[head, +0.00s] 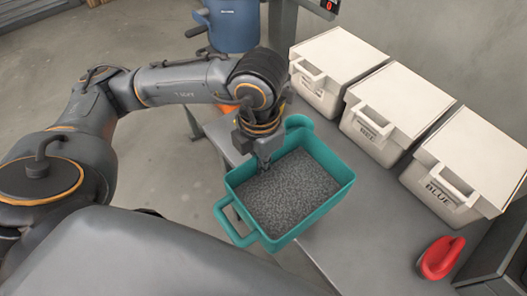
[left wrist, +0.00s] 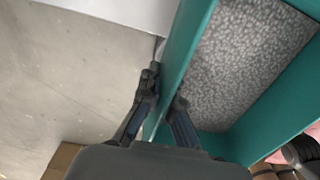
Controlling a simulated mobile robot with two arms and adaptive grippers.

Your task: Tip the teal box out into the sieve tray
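The teal box (head: 330,193) is filled with small grey pellets (head: 285,195) and has a loop handle at each end. It stands near the table's left edge, its near-left handle out past the edge. I cannot tell whether it rests on the table or is slightly lifted. My left gripper (head: 264,163) is at its far-left wall. In the left wrist view, the two fingers (left wrist: 166,92) straddle the box wall (left wrist: 190,40), one outside and one inside, close together on it. No sieve tray can be made out. My right gripper is not in view.
Three white lidded bins (head: 325,98) stand along the table's back right, one marked BLUE. A red object (head: 440,257) lies at the right of the table (head: 372,225). A blue container (head: 233,25) is at the top. Bare table lies right of the box.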

